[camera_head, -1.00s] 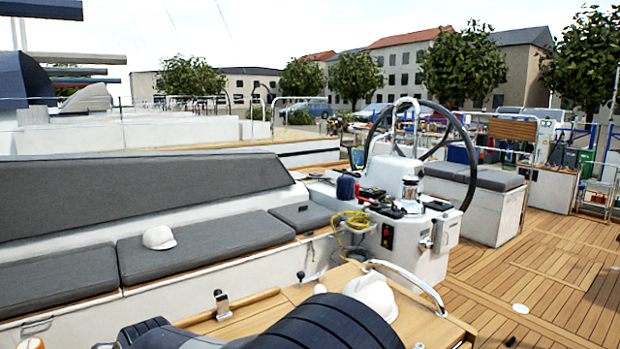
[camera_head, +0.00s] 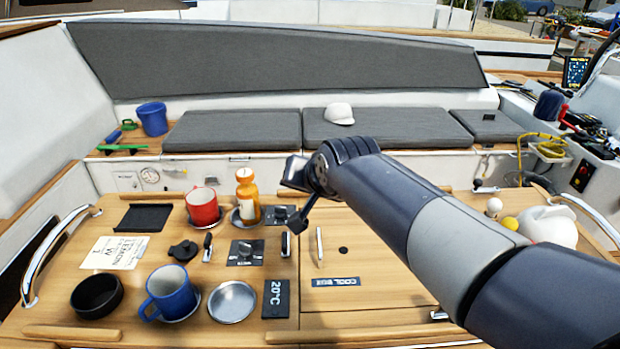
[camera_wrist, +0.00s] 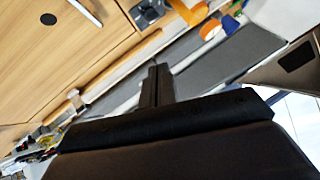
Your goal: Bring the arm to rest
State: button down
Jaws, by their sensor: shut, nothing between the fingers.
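My gripper (camera_head: 288,222) is in the middle of the head view, at the end of my arm that reaches in from the lower right. It looks held above the wooden cockpit table (camera_head: 385,285), near an orange bottle, and is empty. In the wrist view the two dark fingers (camera_wrist: 156,84) are together with nothing between them. The table's wood and the grey bench cushions show behind them, tilted. My arm hides part of the table's right side.
On the table's left half stand a red mug (camera_head: 203,208), the orange bottle (camera_head: 247,196), a blue mug (camera_head: 171,293), a black bowl (camera_head: 97,296) and a metal dish (camera_head: 232,302). A white jug (camera_head: 548,226) is at the right. A white cap (camera_head: 339,114) lies on the bench.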

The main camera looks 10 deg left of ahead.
dwell(0.4)
jog(key=w+f, duration=0.2)
jog(key=f, duration=0.1)
jog(key=w+a+f, duration=0.1)
jog(key=w+f, duration=0.1)
jog(key=f, duration=0.1)
jog(key=w+f+b, duration=0.1)
jog(key=w+f, duration=0.2)
jog(key=f, duration=0.1)
jog(key=shift+a, duration=0.25)
jog(key=shift+f+b, duration=0.35)
jog(key=shift+f, duration=0.15)
